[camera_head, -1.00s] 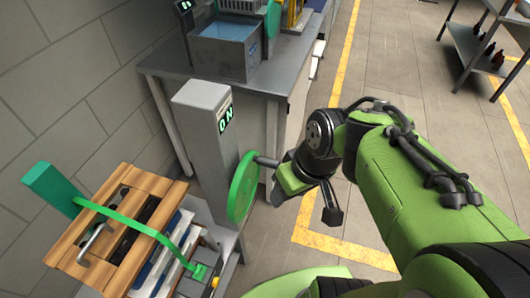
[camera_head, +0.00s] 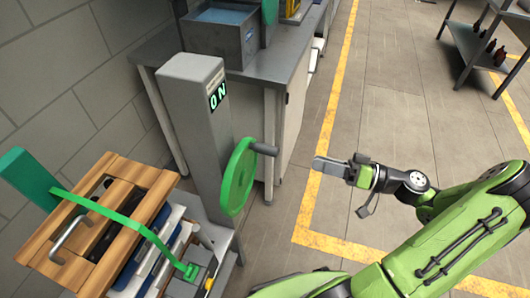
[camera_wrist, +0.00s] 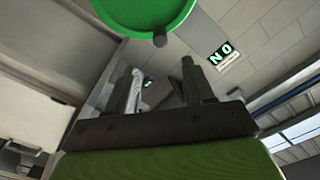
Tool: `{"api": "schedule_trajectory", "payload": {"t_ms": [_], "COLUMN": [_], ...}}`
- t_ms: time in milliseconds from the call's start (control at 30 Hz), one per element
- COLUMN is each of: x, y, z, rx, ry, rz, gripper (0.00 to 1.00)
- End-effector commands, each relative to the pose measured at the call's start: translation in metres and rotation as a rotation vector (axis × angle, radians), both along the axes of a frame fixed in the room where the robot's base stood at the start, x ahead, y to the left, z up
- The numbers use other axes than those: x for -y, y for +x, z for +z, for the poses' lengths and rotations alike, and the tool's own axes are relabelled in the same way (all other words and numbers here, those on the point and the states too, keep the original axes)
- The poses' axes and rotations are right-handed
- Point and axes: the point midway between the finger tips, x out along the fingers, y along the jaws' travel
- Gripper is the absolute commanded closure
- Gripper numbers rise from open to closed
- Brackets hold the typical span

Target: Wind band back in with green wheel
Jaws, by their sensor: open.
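The green wheel (camera_head: 238,185) stands upright on the side of a grey post (camera_head: 196,130). Its dark crank handle (camera_head: 264,149) sticks out to the right near the top. My gripper (camera_head: 318,165) is open and empty, to the right of the handle and apart from it. In the wrist view, the wheel (camera_wrist: 140,10) and its handle end (camera_wrist: 160,40) show beyond my open fingers (camera_wrist: 159,78). The green band (camera_head: 110,213) runs from a green block (camera_head: 25,177) across a wooden slatted load (camera_head: 125,178) and down its right side to a green clip (camera_head: 190,271).
A shelf with dark bottles (camera_head: 478,50) stands at the far right. Floor marked by yellow lines (camera_head: 322,150) is clear around my arm.

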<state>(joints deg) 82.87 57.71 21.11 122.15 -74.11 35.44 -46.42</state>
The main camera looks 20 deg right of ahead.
Motion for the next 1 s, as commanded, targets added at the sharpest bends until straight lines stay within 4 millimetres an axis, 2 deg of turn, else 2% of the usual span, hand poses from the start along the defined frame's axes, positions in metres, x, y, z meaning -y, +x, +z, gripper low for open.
{"api": "schedule_trajectory", "payload": {"t_ms": [400,533,700,967,1000], "x": [-0.085,-0.107,-0.121,-0.123,-0.123], "y": [0.058,0.074,0.086,0.088,0.088], "z": [-0.002,-0.001,-0.001,0.0,0.0], "rx": [-0.005,-0.007,-0.008,-0.008,-0.008], "ry": [-0.002,-0.003,-0.004,-0.004,-0.004], "rz": [0.013,0.011,0.008,0.005,0.005], "gripper": [0.47,0.47,0.47,0.47,0.52]}}
